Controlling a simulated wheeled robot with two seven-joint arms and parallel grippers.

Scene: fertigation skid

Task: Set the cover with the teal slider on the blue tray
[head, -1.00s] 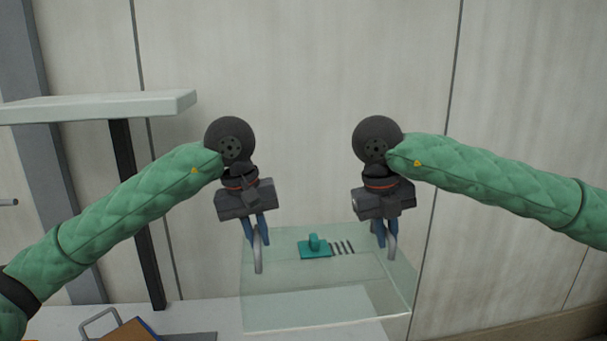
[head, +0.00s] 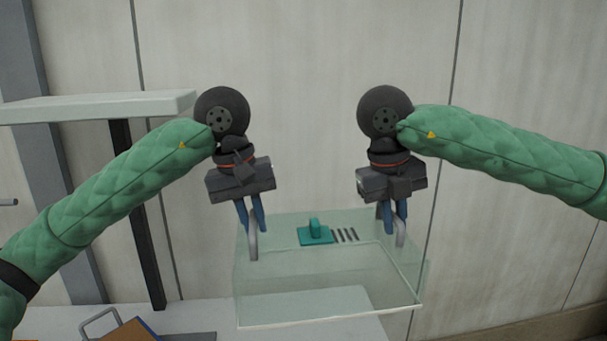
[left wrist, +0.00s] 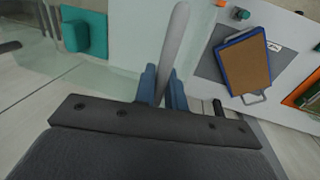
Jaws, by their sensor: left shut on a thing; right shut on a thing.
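The cover (head: 330,275) is a clear box with a teal slider (head: 315,233) on its top, beside several dark slots. My left gripper (head: 251,228) is shut on the cover's left grey handle (head: 253,246). My right gripper (head: 393,222) is shut on its right handle (head: 400,232). The cover hangs level between them, above the pale bench. In the left wrist view, the handle (left wrist: 174,45) stands between the blue fingers, and the slider (left wrist: 88,34) shows at upper left. The blue tray (left wrist: 218,60) has a brown inner surface; in the head view only part shows at bottom left.
The pale bench (head: 190,318) lies below, with a dark grey patch around the tray. A pale shelf (head: 95,106) on a dark post (head: 137,210) stands at left. A panelled wall is behind. An orange-and-green item (left wrist: 305,92) lies at the wrist view's right edge.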

